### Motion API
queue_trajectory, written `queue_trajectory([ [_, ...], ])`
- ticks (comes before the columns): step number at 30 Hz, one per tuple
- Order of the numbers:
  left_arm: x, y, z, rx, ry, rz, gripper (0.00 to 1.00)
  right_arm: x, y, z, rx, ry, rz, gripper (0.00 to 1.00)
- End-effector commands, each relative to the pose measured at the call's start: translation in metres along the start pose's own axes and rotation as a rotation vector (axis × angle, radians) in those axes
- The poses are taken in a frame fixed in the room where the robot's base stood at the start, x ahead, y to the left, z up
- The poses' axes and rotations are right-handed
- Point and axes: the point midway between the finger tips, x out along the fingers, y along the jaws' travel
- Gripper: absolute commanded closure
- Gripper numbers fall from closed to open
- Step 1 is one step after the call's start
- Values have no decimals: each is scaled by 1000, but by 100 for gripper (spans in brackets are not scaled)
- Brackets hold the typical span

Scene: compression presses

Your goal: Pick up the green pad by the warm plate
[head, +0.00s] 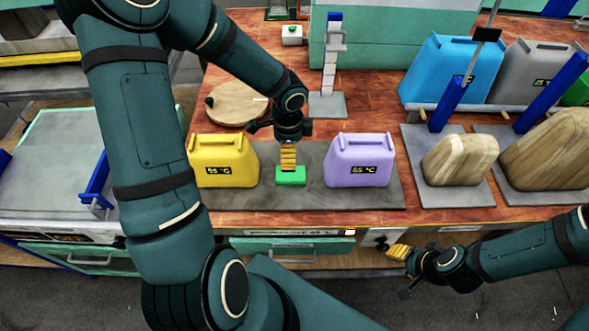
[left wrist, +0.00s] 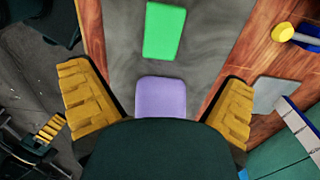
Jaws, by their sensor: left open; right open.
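The green pad (head: 290,176) lies on a dark grey mat (head: 312,200) between a yellow container (head: 223,160) and a purple container (head: 358,160). Both containers carry small °C displays. I cannot tell which thing is the warm plate. My left gripper (head: 288,166) points down just above the pad, its yellow fingers partly covering it. In the left wrist view its fingers are apart and empty, with the green pad (left wrist: 164,30) ahead of them and the purple container (left wrist: 160,97) showing between them. My right gripper (head: 398,252) is open and empty in front of the bench's front edge.
A round wooden board (head: 236,104) lies behind the yellow container. Presses with blue and white posts stand at the back and right. Wooden blocks (head: 460,160) sit on grey plates at right, before blue (head: 437,70) and grey containers. A drawer (head: 290,246) is below the bench.

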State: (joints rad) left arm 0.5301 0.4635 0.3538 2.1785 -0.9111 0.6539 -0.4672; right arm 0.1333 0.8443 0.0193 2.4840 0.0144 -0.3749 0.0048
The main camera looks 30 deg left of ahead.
Motion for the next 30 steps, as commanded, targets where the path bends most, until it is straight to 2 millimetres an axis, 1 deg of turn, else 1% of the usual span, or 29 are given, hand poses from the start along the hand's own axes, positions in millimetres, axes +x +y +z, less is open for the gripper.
queue_trajectory([
  [1,13,2,0,0,0,7,0,5,2,1,0,-1,1,53],
  [3,28,2,-1,-1,1,7,0,9,3,2,0,-1,2,53],
  [6,47,2,-1,-1,1,8,0,14,5,2,0,-1,3,53],
  [9,62,2,-1,-2,2,7,0,18,6,3,-1,-3,3,53],
  [12,70,1,-1,-3,2,5,0,19,7,4,-1,-5,3,53],
  [17,79,1,-2,-4,3,6,0,20,7,5,-2,-7,3,53],
  [25,116,-5,-6,-3,3,7,0,27,10,8,-4,-13,2,53],
  [27,122,-6,-5,-3,3,6,0,28,10,9,-5,-15,2,53],
  [30,126,-6,-5,-4,3,5,0,29,10,10,-5,-16,1,53],
])
